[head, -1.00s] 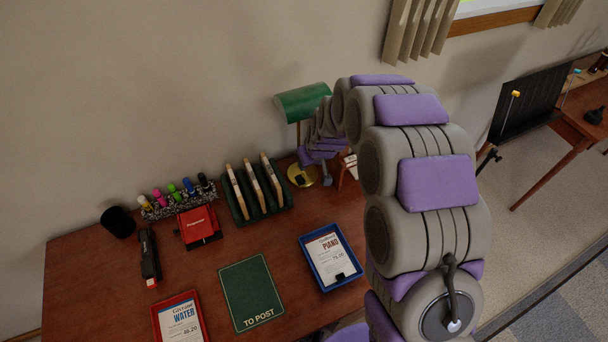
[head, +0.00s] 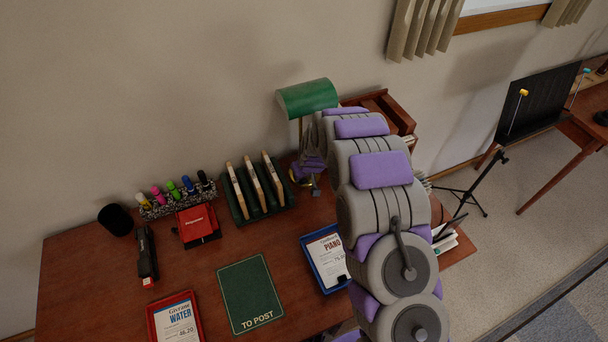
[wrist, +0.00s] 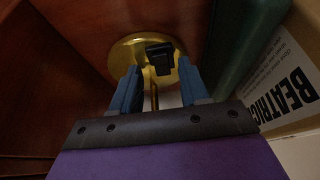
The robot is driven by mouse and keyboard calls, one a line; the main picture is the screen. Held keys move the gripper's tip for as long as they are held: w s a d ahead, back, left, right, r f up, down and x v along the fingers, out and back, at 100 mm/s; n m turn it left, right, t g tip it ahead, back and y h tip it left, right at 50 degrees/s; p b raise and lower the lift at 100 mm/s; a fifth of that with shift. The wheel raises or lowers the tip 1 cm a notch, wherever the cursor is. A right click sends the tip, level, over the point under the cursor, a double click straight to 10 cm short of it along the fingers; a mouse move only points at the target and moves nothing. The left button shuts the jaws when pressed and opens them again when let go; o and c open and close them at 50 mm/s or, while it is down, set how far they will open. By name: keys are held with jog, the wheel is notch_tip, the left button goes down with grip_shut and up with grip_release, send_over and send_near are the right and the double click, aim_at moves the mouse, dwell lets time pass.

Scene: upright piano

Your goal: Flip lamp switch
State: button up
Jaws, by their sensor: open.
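The desk lamp has a green shade (head: 308,97) and stands at the back of the wooden desk in the head view. Its round brass base (wrist: 128,53) shows in the wrist view, with a black switch (wrist: 160,57) on it. My gripper (wrist: 158,80) is open and empty, its two blue fingers pointing at the base. The switch lies just beyond the fingertips, between their lines; whether they touch it I cannot tell. In the head view my gripper (head: 315,186) is small and covers much of the base.
A dark green rack (head: 284,198) with upright wooden pieces stands left of the lamp. A wooden organizer (head: 392,108) stands behind my arm. A blue tray (head: 308,260) and green mat (head: 250,293) lie in front. A box or card with large lettering (wrist: 287,88) is close on the right in the wrist view.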

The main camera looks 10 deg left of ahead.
jog(key=shift+a+f, duration=0.15)
jog(key=shift+a, duration=0.3)
jog(key=shift+d, duration=0.35)
jog(key=c, duration=0.5)
jog(key=shift+a, duration=0.1)
grip_shut()
jog(key=shift+w, duration=0.1)
jog(key=shift+w+r+p, duration=0.2)
jog(key=shift+r+p, duration=0.25)
jog(key=shift+p, duration=0.65)
jog(key=shift+w+a+f+g+h+p, duration=0.15)
jog(key=shift+g+h+p, duration=0.3)
jog(key=shift+p, duration=0.55)
jog(key=shift+f, duration=0.1)
